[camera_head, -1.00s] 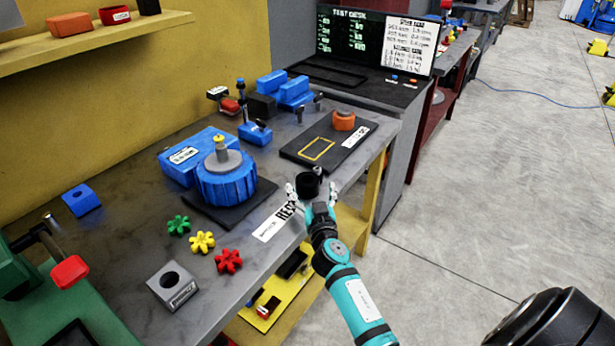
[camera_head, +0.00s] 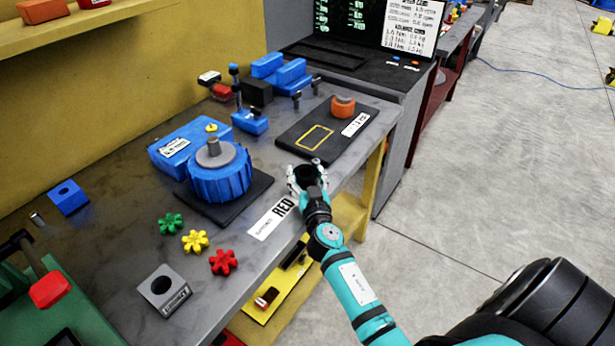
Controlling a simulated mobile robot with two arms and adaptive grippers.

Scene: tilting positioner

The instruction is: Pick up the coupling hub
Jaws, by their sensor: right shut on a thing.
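My right gripper (camera_head: 308,180) is shut on a dark, round, hollow part, which looks like the coupling hub (camera_head: 307,173). The gripper is at the front edge of the grey workbench, just right of the black mat's near corner and beyond the RED label. The fingers partly hide the hub, and I cannot tell how high it is above the bench. A blue ribbed motor (camera_head: 219,178) with a grey shaft stands on a black plate to the left, apart from the gripper. My left gripper is not in view.
Green (camera_head: 171,224), yellow (camera_head: 195,241) and red (camera_head: 223,262) star-shaped pieces lie near a grey bored block (camera_head: 163,290). A black mat (camera_head: 298,147) with a yellow outline holds an orange-and-grey part (camera_head: 343,106). Open floor lies right of the bench.

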